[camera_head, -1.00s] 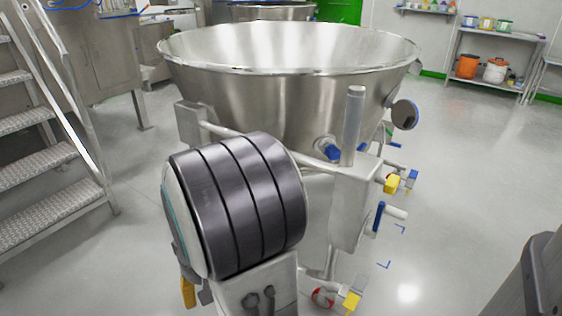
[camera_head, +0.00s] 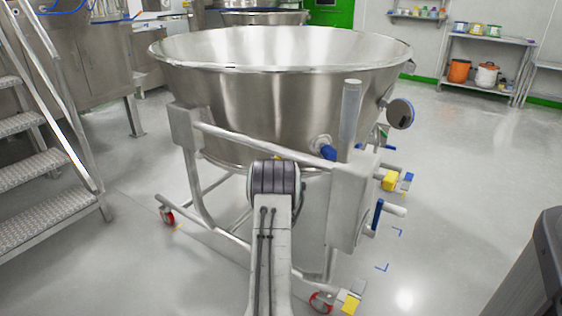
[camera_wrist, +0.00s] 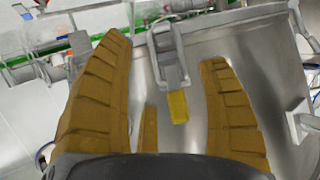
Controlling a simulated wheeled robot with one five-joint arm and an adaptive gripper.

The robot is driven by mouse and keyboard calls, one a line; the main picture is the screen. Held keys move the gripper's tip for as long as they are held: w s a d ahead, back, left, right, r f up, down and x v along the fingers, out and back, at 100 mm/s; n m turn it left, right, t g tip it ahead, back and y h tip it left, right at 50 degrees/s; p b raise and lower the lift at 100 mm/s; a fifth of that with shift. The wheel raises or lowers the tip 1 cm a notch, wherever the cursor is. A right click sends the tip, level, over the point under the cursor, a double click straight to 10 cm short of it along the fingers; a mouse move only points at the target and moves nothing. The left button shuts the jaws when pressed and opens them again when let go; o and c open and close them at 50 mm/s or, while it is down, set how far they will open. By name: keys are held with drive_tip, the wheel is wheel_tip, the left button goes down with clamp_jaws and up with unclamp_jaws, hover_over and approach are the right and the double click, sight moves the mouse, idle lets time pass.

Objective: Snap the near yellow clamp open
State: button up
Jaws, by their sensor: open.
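The yellow clamp shows in the wrist view as a steel latch (camera_wrist: 165,50) with a yellow tab (camera_wrist: 178,106), set against a grey metal surface. My gripper (camera_wrist: 164,52) is open, with its ochre fingers on either side of the clamp. The tab lies between the fingers, nearer the right one, and I see no grip on it. Whether a finger touches the clamp I cannot tell. In the head view my arm reaches toward the steel bowl (camera_head: 270,100), and my gripper is hidden there. I cannot pick out this clamp in the head view.
The bowl stands on a tubular wheeled frame (camera_head: 262,140) with a boxy post (camera_head: 350,205). Yellow parts sit at the post's right side (camera_head: 390,181) and by a red wheel (camera_head: 350,303). Steps (camera_head: 40,190) stand at left. The floor at right is largely clear.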

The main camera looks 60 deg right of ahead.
drive_tip(key=w+d+r+h+b, duration=0.1)
drive_tip(key=d+r+b, duration=0.1)
drive_tip(key=w+d+r+t+h+b, duration=0.1)
drive_tip(key=d+r+b, duration=0.1)
drive_tip(key=w+d+r+h+b, duration=0.1)
drive_tip(key=d+r, duration=0.2)
drive_tip(key=shift+w+b, duration=0.2)
drive_tip(key=shift+b, duration=0.2)
drive_tip(key=shift+x, duration=0.75)
drive_tip(key=shift+o, duration=0.2)
drive_tip(key=shift+w+r, duration=0.1)
drive_tip(key=c, duration=1.3)
drive_tip(key=shift+t, duration=0.3)
drive_tip(key=shift+c, duration=0.2)
